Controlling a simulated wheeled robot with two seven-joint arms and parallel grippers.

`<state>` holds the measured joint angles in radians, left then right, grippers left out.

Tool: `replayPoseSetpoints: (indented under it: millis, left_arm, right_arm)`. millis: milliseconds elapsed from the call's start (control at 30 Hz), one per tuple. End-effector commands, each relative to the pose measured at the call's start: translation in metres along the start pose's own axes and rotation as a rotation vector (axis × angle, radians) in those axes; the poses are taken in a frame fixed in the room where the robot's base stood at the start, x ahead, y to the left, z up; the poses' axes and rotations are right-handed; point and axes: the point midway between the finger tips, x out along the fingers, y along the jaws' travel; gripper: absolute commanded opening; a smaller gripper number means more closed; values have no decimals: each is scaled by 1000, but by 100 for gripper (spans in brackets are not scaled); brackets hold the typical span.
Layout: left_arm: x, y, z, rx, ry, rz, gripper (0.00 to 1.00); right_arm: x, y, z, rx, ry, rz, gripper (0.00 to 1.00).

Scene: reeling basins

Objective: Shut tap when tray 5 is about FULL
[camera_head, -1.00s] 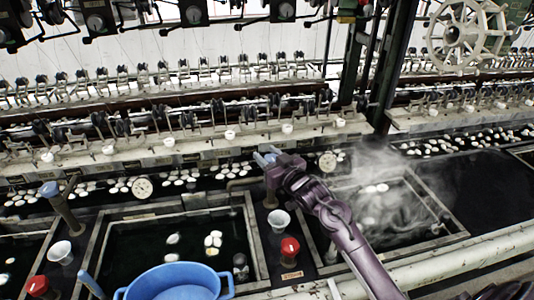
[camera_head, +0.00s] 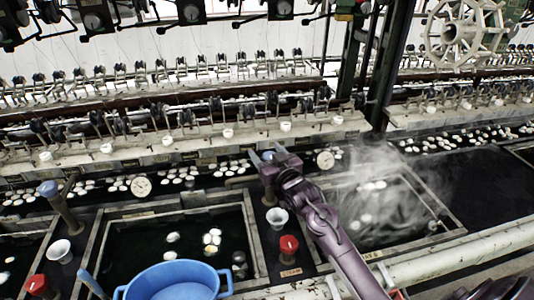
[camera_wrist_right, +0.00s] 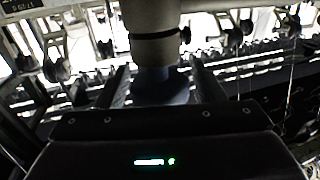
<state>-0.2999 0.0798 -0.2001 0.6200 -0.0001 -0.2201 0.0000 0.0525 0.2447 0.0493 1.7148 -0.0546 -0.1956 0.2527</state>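My right gripper (camera_head: 267,155) reaches in over the divider between the middle and right trays. Its fingers are spread apart around a blue tap top (camera_head: 268,156). In the right wrist view the dark blue knob (camera_wrist_right: 163,88) sits between the fingers under a pale cylinder, with gaps showing at its sides. The middle tray (camera_head: 150,212) holds dark water and a few pale cocoons. The right tray (camera_head: 440,200) steams. I cannot read which is tray 5, nor tell its exact level. My left gripper is not in view.
A blue tub (camera_head: 172,282) stands at the front. Another blue-topped tap (camera_head: 48,188) is at left. Red knobs (camera_head: 289,243) and white cups (camera_head: 278,217) sit on the dividers. A round gauge (camera_head: 325,160) is right of my gripper. Reeling machinery lines the back.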

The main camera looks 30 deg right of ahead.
Motion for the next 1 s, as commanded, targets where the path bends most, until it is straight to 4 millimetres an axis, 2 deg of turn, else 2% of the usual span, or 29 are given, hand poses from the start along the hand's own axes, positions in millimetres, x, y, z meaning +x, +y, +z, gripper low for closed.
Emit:
replayPoseSetpoints:
  millis: [300, 700, 833, 1000]
  left_arm:
    - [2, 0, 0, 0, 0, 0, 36]
    - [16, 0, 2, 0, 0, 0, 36]
    - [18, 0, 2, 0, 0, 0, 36]
    - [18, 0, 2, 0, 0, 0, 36]
  right_arm:
    - [-5, 0, 2, 0, -1, -1, 62]
    - [-65, 0, 3, -1, -2, -1, 62]
    - [-75, 0, 1, 0, -1, -1, 62]
    - [-78, 0, 0, 0, 0, -1, 62]
